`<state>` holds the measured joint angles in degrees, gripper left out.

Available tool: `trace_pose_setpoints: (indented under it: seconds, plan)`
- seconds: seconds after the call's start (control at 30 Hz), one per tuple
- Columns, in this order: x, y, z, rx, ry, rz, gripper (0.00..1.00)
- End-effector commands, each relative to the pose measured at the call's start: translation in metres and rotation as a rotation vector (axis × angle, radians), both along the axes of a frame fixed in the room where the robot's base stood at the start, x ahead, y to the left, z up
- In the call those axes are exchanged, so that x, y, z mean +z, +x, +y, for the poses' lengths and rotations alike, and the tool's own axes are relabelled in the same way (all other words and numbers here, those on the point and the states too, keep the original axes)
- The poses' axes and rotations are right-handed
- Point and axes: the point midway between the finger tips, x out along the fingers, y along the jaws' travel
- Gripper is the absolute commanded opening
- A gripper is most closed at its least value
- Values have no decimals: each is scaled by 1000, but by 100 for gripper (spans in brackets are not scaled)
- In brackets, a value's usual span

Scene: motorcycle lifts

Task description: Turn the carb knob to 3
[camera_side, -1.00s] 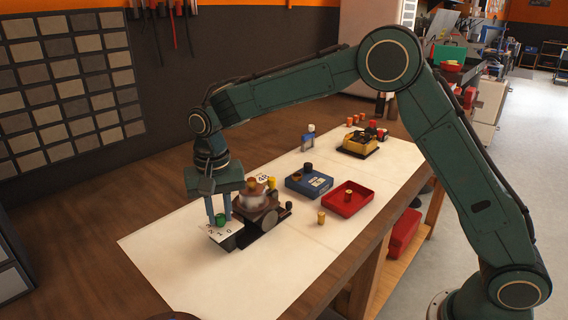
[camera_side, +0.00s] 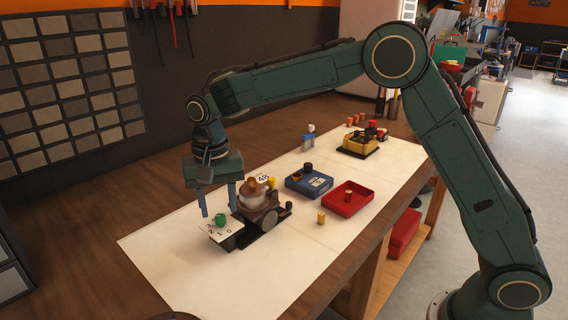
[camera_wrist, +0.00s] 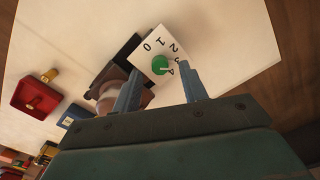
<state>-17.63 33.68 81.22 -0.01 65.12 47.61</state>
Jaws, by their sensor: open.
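The green carb knob (camera_side: 221,220) sits on a white numbered plate (camera_side: 213,231) at the front of the carburettor (camera_side: 257,199). The wrist view shows the knob (camera_wrist: 160,65) with the digits 0 to 4 on the plate (camera_wrist: 150,34) around it. A pale mark on the knob points toward the 3 and 4 side, closest to the 4 as far as I can tell. My gripper (camera_side: 218,200) is open and empty, just above the knob, its fingers apart and not touching it. In the wrist view its fingertips (camera_wrist: 159,79) stand to either side below the knob.
A blue box (camera_side: 309,184) with a black knob and a red tray (camera_side: 348,198) holding a gold knob stand to the right. A yellow unit (camera_side: 358,145) is farther back. A small yellow cylinder (camera_side: 321,217) stands on the white mat. The mat's front is clear.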

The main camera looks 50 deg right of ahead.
Motion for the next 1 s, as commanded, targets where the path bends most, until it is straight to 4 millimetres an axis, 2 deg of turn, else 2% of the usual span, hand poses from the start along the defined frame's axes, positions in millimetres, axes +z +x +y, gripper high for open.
trace_pose_setpoints:
  seconds: [0.4,0.6,0.8,1.0]
  plan:
    - [70,1,0,0,1,-4,43]
    - [98,0,0,0,1,-2,43]
    - [113,0,0,0,0,0,43]
    - [117,0,0,0,0,0,43]
